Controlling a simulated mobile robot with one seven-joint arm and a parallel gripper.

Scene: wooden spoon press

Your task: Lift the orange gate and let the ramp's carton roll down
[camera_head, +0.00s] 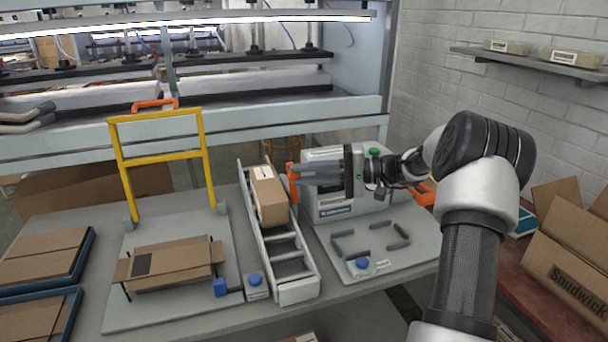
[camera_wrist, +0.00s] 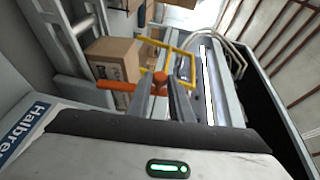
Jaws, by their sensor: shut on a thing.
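The ramp (camera_head: 297,291) is a grey frame with rollers, sloping toward the front. A brown carton (camera_head: 269,197) sits on its far half, and the rollers nearer the front are bare. The carton also shows in the wrist view (camera_wrist: 114,62). The orange gate (camera_head: 293,186) is beside the carton's right side at the ramp's edge. In the wrist view its orange bar (camera_wrist: 118,86) runs left from between my fingers. My gripper (camera_head: 298,171) reaches in from the right and is shut on the orange gate. The gate's lower part and any contact with the carton are unclear.
A yellow frame with an orange handle (camera_head: 155,104) stands left, behind a flat carton (camera_head: 172,264). A white labelled machine (camera_head: 331,205) stands close right of the ramp, under my gripper. Blue buttons (camera_head: 255,280) flank the ramp's foot. The large press (camera_head: 200,130) stands behind.

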